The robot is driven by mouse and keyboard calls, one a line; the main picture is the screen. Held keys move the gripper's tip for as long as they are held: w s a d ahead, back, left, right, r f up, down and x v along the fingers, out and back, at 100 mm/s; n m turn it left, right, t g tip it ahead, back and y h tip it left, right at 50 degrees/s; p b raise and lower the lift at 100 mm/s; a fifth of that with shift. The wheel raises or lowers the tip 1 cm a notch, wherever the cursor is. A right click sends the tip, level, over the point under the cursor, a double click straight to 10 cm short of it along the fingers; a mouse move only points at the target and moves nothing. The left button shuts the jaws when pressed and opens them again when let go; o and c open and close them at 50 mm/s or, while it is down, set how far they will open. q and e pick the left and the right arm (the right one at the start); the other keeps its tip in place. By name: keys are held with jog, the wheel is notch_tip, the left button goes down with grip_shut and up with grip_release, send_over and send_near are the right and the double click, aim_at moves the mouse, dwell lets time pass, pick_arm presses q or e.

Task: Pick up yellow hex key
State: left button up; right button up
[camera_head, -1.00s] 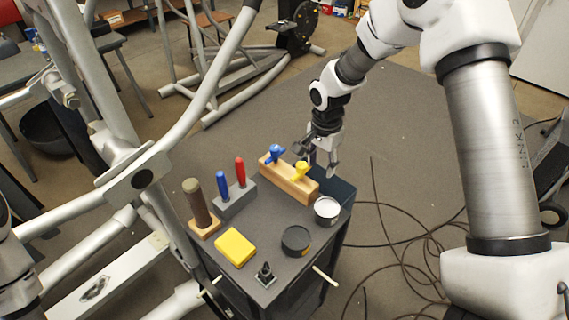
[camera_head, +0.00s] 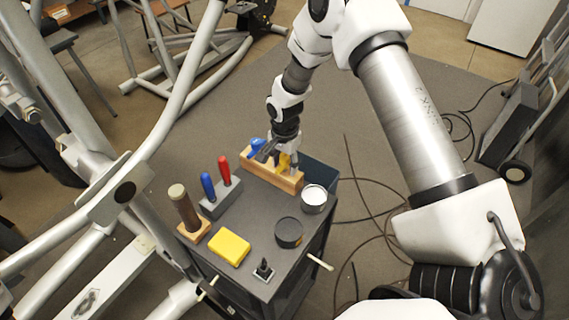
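The yellow hex key (camera_head: 283,163) stands upright in a wooden block (camera_head: 258,170) at the back of the small dark cart top. A blue-handled key (camera_head: 256,146) stands in the same block, to its left. My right gripper (camera_head: 279,159) points down over the block from above and behind. Its fingers look spread, one on each side of the yellow key, and partly hide it. I cannot tell whether they touch it. My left gripper is not in view.
The cart top (camera_head: 258,219) also holds a blue and a red screwdriver in a grey block (camera_head: 221,201), a wooden-based tool (camera_head: 186,214), a yellow box (camera_head: 230,247), a dark tin (camera_head: 289,232) and a white-topped tin (camera_head: 314,198). Elliptical frame bars (camera_head: 150,150) rise close on the left.

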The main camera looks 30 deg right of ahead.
jog(key=shift+s+r, duration=0.1)
jog(key=shift+s, duration=0.1)
grip_shut()
jog(key=shift+w, duration=0.1)
jog(key=shift+r, duration=0.2)
notch_tip(320, 180, up, 10)
jog(key=shift+f+b, duration=0.2)
jog(key=shift+b, duration=0.9)
jog(key=shift+c, duration=1.9)
grip_release()
grip_shut()
